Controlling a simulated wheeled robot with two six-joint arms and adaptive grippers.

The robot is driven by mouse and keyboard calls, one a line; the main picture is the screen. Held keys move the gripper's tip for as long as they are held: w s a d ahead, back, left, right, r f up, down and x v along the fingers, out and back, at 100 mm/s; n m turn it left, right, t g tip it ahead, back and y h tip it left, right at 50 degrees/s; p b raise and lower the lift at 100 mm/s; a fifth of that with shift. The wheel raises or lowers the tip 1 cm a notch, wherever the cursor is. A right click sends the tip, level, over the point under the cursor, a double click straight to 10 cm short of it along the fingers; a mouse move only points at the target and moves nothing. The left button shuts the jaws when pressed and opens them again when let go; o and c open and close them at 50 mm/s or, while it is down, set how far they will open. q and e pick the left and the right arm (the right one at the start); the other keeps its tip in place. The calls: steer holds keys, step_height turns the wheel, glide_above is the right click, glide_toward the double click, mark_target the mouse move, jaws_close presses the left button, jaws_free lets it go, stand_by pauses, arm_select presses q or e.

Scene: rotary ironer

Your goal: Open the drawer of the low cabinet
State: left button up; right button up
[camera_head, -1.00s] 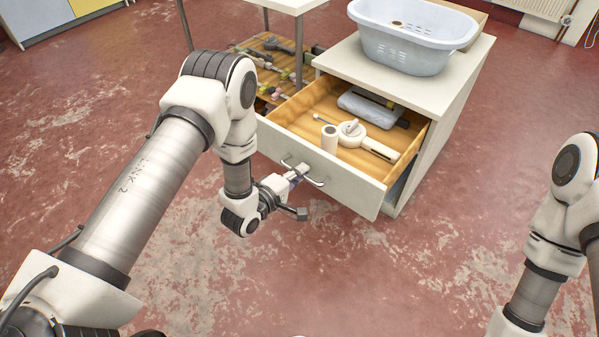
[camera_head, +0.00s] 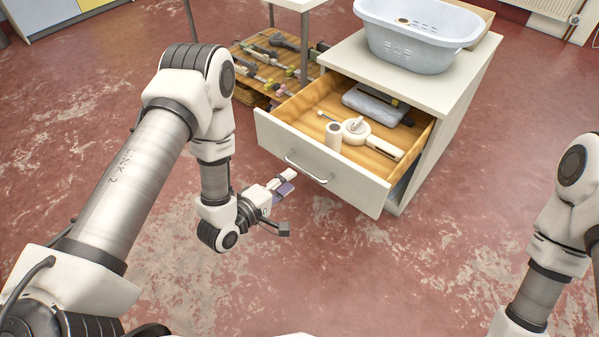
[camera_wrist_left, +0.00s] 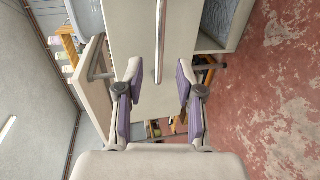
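The low cabinet (camera_head: 440,88) stands at the upper right in the head view. Its drawer (camera_head: 371,190) is pulled well out, showing a wooden inside. The drawer's bar handle (camera_head: 308,170) is on the white front; a bar handle also shows ahead of the fingers in the left wrist view (camera_wrist_left: 160,40). My left gripper (camera_head: 287,182) is just in front of and apart from the handle. In the left wrist view its two fingers (camera_wrist_left: 161,98) are spread with nothing between them. My right arm is at the right edge; its gripper is out of view.
The drawer holds a white round-headed item (camera_head: 356,130), a white cylinder (camera_head: 333,137) and a grey bundle (camera_head: 372,103). A pale laundry basket (camera_head: 418,38) stands on the cabinet. A low wooden shelf (camera_head: 262,70) with tools is left. The floor in front is clear.

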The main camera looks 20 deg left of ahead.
arm_select(q)
steer(key=v, duration=0.4)
steer(key=shift+s+a+r, duration=0.1)
steer(key=shift+s, duration=0.25)
steer(key=s+d+f+m+g+y, duration=0.2)
steer(key=s+f+m+g, duration=0.35)
steer(key=f, duration=0.25)
steer(key=s+a+f+m+g+y, duration=0.1)
steer(key=s+a+f+m+g, duration=0.15)
steer(key=s, duration=0.25)
steer(key=s+a+f+m+g+y, duration=0.1)
steer(key=s+f+m+g, duration=0.15)
steer(key=s, duration=0.25)
steer(key=s+a+f+m+g+y, duration=0.1)
steer(key=s+m+g, duration=0.1)
steer(key=s+g, duration=0.3)
step_height(320, 180, up, 30)
steer(key=s+m+p, duration=0.1)
steer(key=p, duration=2.9)
steer(key=shift+s+t, duration=0.25)
steer(key=shift+t, duration=0.2)
